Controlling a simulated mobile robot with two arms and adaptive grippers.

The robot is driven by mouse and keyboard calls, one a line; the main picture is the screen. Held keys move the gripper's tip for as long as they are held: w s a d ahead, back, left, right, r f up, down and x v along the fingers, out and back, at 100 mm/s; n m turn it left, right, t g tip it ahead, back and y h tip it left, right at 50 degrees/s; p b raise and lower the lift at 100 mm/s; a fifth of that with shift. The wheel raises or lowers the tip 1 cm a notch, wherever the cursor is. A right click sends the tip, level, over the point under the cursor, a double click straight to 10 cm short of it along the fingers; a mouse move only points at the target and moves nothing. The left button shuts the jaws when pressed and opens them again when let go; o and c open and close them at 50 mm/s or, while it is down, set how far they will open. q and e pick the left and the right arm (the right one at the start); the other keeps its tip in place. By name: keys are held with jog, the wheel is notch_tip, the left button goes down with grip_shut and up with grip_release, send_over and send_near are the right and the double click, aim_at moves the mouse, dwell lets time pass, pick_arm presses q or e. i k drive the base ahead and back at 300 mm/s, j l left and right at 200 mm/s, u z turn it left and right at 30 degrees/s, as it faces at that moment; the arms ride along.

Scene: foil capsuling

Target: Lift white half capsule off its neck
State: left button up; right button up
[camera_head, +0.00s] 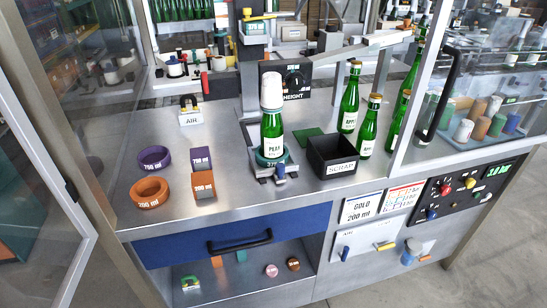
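The white half capsule (271,89) sits over the neck of a green bottle (272,132) labelled PEAR. It covers the neck and stands upright. The bottle stands in a teal ring (270,157) on a metal holder near the middle of the counter. Neither of my grippers shows in the head view, and nothing touches the capsule.
A black SCRAP box (333,157) stands just right of the bottle. Several green bottles with gold tops (349,98) stand behind it. A HEIGHT panel (285,80) is close behind the capsule. Orange (151,192) and purple (154,158) rings and blocks (203,184) lie at left.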

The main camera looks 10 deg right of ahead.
aim_at(271, 101)
jog(key=l+u, duration=0.15)
jog(key=l, duration=0.75)
jog(key=l+u, duration=0.15)
jog(key=l, duration=0.8)
jog(key=l+u, duration=0.1)
jog(key=l, duration=0.8)
jog(key=l+u, duration=0.15)
jog(key=l, duration=0.75)
jog(key=i+j+z, duration=0.1)
jog(key=j, duration=0.3)
jog(key=i+j, duration=0.1)
jog(key=j, duration=0.3)
jog(key=i+j+z, duration=0.15)
jog(key=j, duration=0.3)
